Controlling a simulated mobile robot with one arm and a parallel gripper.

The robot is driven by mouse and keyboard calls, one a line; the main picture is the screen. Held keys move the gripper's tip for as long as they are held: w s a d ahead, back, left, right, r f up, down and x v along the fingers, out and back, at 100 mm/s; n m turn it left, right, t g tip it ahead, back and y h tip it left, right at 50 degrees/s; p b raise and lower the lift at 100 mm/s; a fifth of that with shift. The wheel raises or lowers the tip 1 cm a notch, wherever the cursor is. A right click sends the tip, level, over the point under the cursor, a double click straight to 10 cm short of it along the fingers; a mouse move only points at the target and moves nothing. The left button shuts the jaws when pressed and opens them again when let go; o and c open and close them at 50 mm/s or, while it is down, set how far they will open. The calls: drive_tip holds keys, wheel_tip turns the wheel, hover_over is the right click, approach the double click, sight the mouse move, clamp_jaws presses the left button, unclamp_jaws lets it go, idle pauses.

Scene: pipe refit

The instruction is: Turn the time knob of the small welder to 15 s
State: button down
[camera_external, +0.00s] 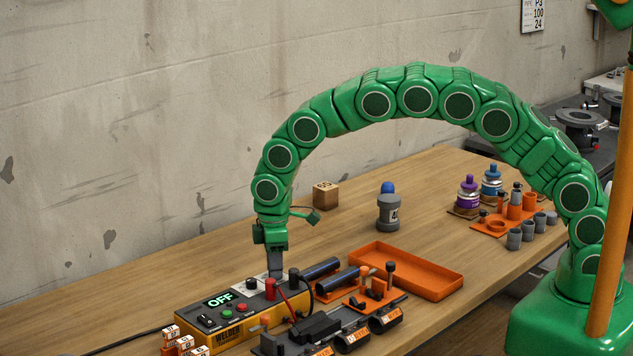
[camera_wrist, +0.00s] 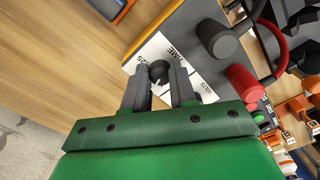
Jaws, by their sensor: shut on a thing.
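The small welder (camera_external: 231,334) is a yellow and dark grey box on the bench, with a display reading OFF. Its top shows at an angle in the wrist view, with a white dial plate (camera_wrist: 203,83) marked TIME. The black time knob (camera_wrist: 158,70) has a pale pointer line; I cannot read which mark it points to. My gripper (camera_wrist: 160,76) points down over the plate, its two grey fingers shut on either side of the knob. In the external view my gripper (camera_external: 275,273) stands at the welder's far right end and hides the knob.
A red plug with cable (camera_external: 270,289) and a black post (camera_external: 294,276) stand close to my fingers. An orange tray (camera_external: 408,271), a black-jawed clamp rig (camera_external: 320,328) and dark pipes (camera_external: 337,279) lie to the right. The bench behind, left of a wooden cube (camera_external: 325,195), is clear.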

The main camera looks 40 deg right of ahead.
drive_tip(key=shift+m, duration=0.9)
drive_tip(key=c, duration=0.9)
unclamp_jaws()
drive_tip(key=shift+r, duration=0.15)
wheel_tip(320, 180, up, 8)
drive_tip(key=shift+f, duration=0.25)
